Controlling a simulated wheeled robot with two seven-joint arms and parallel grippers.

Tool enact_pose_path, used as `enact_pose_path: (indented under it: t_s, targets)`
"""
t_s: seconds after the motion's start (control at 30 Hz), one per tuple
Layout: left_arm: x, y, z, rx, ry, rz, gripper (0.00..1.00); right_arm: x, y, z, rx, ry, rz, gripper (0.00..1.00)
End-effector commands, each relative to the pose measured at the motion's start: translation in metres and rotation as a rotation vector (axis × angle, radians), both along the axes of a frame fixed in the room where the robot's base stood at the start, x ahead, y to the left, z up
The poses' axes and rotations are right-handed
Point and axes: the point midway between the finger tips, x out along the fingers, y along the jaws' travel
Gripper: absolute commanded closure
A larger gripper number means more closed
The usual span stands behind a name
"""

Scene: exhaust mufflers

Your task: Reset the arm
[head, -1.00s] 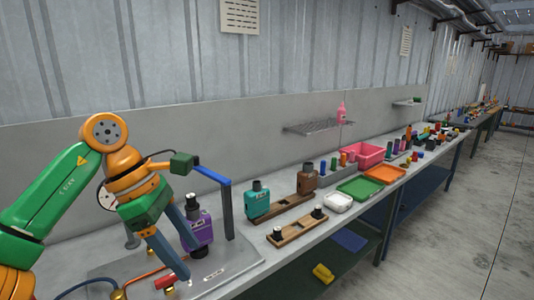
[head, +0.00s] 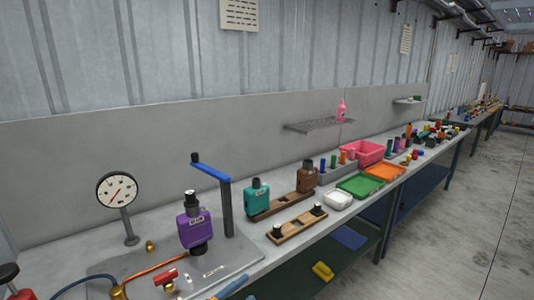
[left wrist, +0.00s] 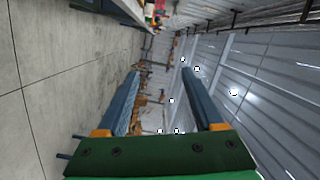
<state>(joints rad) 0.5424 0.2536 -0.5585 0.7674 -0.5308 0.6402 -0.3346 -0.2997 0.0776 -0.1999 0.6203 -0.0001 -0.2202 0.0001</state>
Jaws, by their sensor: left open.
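My left gripper (left wrist: 161,72) is open and empty in the left wrist view, its two blue fingers apart. In the head view only a small blue part of it (head: 232,287) shows at the bottom edge, in front of the bench. The purple muffler (head: 195,229) stands upright on the grey plate (head: 228,262), beside the post with the blue arm (head: 212,172). A teal muffler (head: 257,198) and a brown one (head: 307,177) stand on a wooden holder behind the plate. My right gripper is not in view.
A pressure gauge (head: 117,190) stands at the left of the bench. A red-handled valve (head: 166,276) and an orange hose lie on the plate's front. The floor beside the bench is clear.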

Motion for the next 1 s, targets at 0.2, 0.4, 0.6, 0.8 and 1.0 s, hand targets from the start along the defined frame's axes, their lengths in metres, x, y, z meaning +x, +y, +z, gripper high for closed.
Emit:
enact_pose_path:
  t_s: [0.2,0.4,0.6,0.8,1.0]
  targets:
    - [-0.074,0.065,-0.168,-0.198,0.594,0.442,0.31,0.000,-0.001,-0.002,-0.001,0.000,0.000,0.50]
    - [-0.204,0.105,-0.282,-0.292,1.054,0.807,0.31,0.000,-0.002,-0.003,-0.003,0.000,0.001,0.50]
    - [-0.355,0.124,-0.342,-0.329,1.435,1.143,0.31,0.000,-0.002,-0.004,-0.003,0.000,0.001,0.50]
    - [-0.439,0.127,-0.355,-0.333,1.621,1.323,0.31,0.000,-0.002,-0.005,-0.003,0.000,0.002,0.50]
    - [-0.449,0.127,-0.356,-0.332,1.642,1.345,0.31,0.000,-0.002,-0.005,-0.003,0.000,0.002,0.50]
